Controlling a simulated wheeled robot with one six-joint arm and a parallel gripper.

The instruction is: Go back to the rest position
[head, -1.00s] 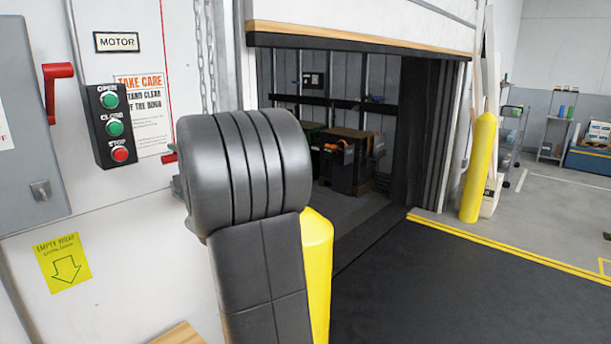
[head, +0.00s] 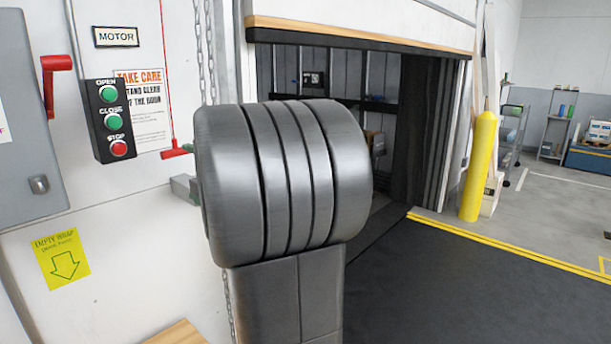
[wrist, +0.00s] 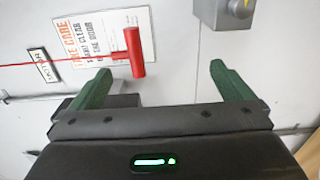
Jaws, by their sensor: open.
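My gripper (wrist: 160,72) is open, with its two green fingers spread wide and nothing between the pads. A red T-shaped pull handle (wrist: 135,55) on a red cord shows beyond the fingertips in the wrist view, nearer the left finger and apart from it as far as I can see. My arm hides the gripper in the head view.
The control box (head: 108,120) with OPEN, CLOSE and STOP buttons is on the left wall, beside a grey cabinet (head: 30,115) with a red lever. The dock door (head: 370,32) is partly raised. A yellow post (head: 478,165) stands right of the opening.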

